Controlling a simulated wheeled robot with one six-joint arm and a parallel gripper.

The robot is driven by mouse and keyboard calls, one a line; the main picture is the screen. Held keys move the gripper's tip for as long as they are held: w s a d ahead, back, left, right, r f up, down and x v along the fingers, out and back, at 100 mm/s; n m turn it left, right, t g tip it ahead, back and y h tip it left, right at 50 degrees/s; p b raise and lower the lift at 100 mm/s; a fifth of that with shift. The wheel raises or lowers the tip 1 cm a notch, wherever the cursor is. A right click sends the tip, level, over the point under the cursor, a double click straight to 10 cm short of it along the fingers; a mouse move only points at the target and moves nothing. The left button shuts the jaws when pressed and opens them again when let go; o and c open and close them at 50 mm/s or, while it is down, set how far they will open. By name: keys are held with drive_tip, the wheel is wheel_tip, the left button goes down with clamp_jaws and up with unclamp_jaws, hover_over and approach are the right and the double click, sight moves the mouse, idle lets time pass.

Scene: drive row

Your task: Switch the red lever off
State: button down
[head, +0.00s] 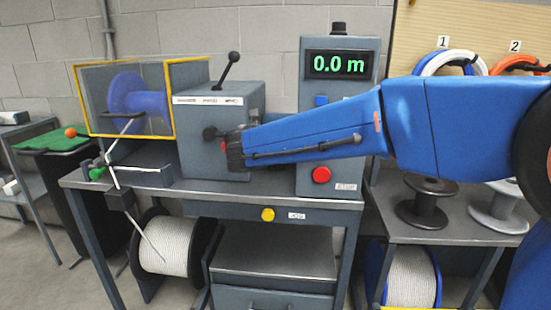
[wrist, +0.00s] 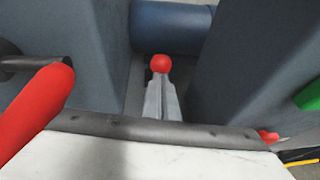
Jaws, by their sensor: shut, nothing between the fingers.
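The red lever (wrist: 35,110) is large at the left of the wrist view, a long red handle tilted beside a dark shaft. In the head view a small red piece (head: 223,146) shows at the front of the grey machine housing, mostly hidden by my gripper (head: 234,151). In the wrist view my gripper (wrist: 162,95) is shut and its fingers look empty. A round red knob (wrist: 161,63) appears at the fingertips; I cannot tell whether they touch it. The red handle lies to the left of the fingers.
The grey housing (head: 240,105) carries a black lever (head: 230,69) on top. A grey panel (head: 314,115) with a 0.0 m display (head: 340,65) and a red button (head: 321,175) stands to the right. A caged blue reel (head: 140,100) is at left.

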drive_tip(key=shift+g, duration=0.4)
drive_tip(key=w+r, duration=0.4)
drive_tip(key=r, duration=0.1)
drive_tip(key=shift+w+d, duration=0.15)
drive_tip(key=shift+w, duration=0.25)
drive_tip(key=shift+w+r, duration=0.35)
drive_tip(key=shift+w, duration=0.25)
drive_tip(key=shift+w+r, duration=0.3)
drive_tip(key=shift+w, duration=0.3)
drive_tip(key=shift+s, duration=0.15)
